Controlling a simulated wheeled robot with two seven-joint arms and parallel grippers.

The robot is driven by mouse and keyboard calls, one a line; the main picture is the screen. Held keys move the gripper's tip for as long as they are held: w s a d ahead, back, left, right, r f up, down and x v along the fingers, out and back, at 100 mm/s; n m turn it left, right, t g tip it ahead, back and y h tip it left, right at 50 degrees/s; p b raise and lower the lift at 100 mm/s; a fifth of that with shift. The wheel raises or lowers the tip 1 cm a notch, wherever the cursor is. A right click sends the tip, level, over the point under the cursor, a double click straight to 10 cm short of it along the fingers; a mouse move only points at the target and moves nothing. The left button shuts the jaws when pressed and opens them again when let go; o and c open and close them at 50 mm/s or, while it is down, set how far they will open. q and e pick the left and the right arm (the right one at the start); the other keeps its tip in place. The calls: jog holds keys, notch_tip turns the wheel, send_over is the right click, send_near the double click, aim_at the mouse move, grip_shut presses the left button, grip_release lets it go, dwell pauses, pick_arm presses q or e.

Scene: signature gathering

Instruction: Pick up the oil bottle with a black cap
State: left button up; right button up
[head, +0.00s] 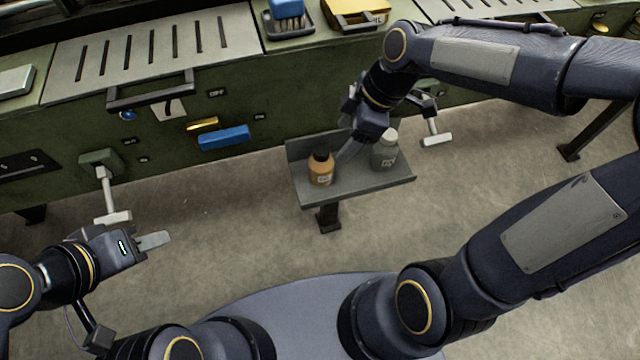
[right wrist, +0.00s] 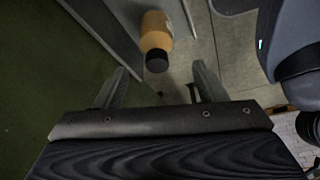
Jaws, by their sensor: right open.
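The oil bottle (head: 321,170), orange-brown with a black cap, stands upright on the left part of a small grey shelf (head: 350,191). My right gripper (head: 345,152) is just right of and above this bottle in the head view. In the right wrist view the bottle (right wrist: 156,38) lies beyond the open fingers (right wrist: 158,88), with nothing between them. A second bottle, grey with a white cap (head: 385,152), stands to the right on the same shelf. My left gripper (head: 152,241) is at the lower left, away from the shelf; its finger gap is not clear.
A green machine cabinet (head: 250,105) with handles, a blue knob and slotted top runs behind the shelf. A white-ended lever (head: 112,217) sticks out at the left and another (head: 436,139) at the right. The floor before the shelf is clear.

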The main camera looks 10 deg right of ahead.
aim_at(328, 148)
jog(key=f, duration=0.1)
jog(key=w+a+f+n+b, duration=0.1)
jog(key=f, duration=0.1)
jog(key=w+a+f+n, duration=0.1)
jog(key=f, duration=0.1)
jog(key=shift+a+g, duration=0.2)
jog(key=shift+g, duration=0.1)
jog(key=b+x, duration=0.2)
jog(key=x, duration=0.4)
jog(key=shift+s+a+f, duration=0.1)
jog(key=shift+s+f, duration=0.05)
jog(key=shift+f, duration=0.05)
jog(key=c, duration=0.8)
pick_arm(q)
jog(key=f, duration=0.4)
jog(key=shift+w+a+f, duration=0.1)
jog(key=shift+a+f, duration=0.1)
jog(key=shift+f, duration=0.05)
pick_arm(e)
jog(key=shift+o, duration=0.2)
jog(key=shift+r, duration=0.15)
